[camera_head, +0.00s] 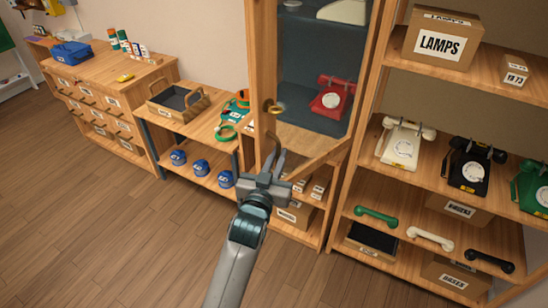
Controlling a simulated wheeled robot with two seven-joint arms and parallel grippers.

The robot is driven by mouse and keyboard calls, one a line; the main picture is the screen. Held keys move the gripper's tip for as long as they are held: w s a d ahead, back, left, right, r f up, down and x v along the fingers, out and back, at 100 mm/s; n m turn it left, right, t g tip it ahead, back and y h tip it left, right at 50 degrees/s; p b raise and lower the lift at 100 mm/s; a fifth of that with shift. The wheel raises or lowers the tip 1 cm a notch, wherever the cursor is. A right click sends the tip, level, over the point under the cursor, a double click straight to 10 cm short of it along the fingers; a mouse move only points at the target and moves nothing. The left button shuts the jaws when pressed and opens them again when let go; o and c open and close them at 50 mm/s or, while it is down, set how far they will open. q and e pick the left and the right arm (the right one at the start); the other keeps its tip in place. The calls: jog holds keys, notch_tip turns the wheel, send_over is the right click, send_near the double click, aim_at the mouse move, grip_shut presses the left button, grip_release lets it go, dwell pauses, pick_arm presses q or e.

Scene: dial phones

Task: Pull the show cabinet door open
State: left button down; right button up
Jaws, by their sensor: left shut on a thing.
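The show cabinet door (262,60) has a light wooden frame around glass and a round brass knob (272,106) on its left stile. Its bottom rail (322,158) runs slantwise, its left end nearer me, so the door looks partly open. Behind the glass a red dial phone (331,98) sits on a shelf. My left gripper (273,146) is at the lower part of the left stile, its fingertips just below the knob in the picture. It is shut on the door, though the exact part gripped is hard to tell. My right gripper is not in view.
Open shelves at right hold a LAMPS box (440,40), a cream phone (402,142), a black phone (470,165) and loose handsets. At left a low bench holds a wooden tray (178,100) above blue items (201,167). The wooden floor (110,225) is clear at front left.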

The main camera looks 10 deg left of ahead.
pick_arm(q)
jog(key=shift+d+r, duration=0.25)
jog(key=shift+d, duration=0.05)
jog(key=shift+a, duration=0.2)
jog(key=c, duration=2.1)
grip_release()
jog(key=shift+d+f, duration=0.15)
jog(key=shift+d, duration=0.05)
jog(key=shift+a+f, duration=0.1)
jog(key=s+a+b, duration=0.1)
jog(key=s+b, duration=0.4)
jog(key=s, duration=1.2)
jog(key=shift+a, duration=0.2)
